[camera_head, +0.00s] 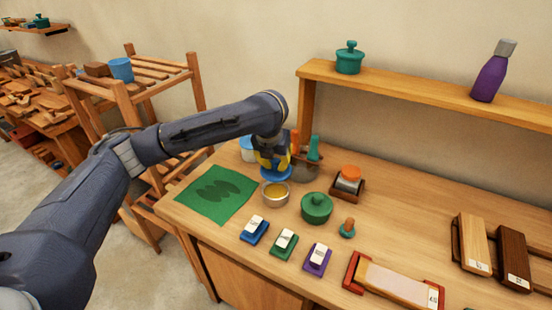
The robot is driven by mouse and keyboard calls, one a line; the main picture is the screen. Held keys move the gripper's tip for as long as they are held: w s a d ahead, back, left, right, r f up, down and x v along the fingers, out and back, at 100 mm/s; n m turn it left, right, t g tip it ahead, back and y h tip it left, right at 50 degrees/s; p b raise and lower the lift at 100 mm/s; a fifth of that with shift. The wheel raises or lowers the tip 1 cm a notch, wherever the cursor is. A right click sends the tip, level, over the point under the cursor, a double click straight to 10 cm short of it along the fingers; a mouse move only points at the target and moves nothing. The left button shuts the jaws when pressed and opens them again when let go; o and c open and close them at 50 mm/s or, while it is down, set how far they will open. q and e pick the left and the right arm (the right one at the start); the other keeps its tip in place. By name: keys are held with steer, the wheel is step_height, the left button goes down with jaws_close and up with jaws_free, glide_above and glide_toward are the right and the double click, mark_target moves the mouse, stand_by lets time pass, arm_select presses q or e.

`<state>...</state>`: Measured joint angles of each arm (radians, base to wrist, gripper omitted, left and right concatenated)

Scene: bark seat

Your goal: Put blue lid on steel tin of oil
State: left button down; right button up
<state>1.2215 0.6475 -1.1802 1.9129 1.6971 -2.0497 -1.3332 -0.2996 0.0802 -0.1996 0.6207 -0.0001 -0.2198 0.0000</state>
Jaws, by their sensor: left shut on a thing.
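The steel tin (275,194) stands upright and uncovered on the workbench, with yellow oil showing inside. My left gripper (272,163) points down just above and behind the tin. It is shut on the blue lid (276,174), which it holds close over the far side of the tin's rim. I cannot tell whether the lid touches the rim. The gripper's fingers are partly hidden by its own body and the lid. My right gripper is not in view.
A green cloth (215,194) lies left of the tin. Small blocks, including a blue-based one (255,230), sit in front. A white and blue container (247,149) and upright tools (314,148) stand close behind the gripper.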

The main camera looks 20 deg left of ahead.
arm_select(q)
steer(key=shift+a+f, duration=0.1)
steer(key=shift+f, duration=3.25)
steer(key=shift+f, duration=0.65)
steer(key=shift+c, duration=1.5)
jaws_free()
steer(key=shift+r, duration=0.1)
steer(key=shift+r, duration=3.35)
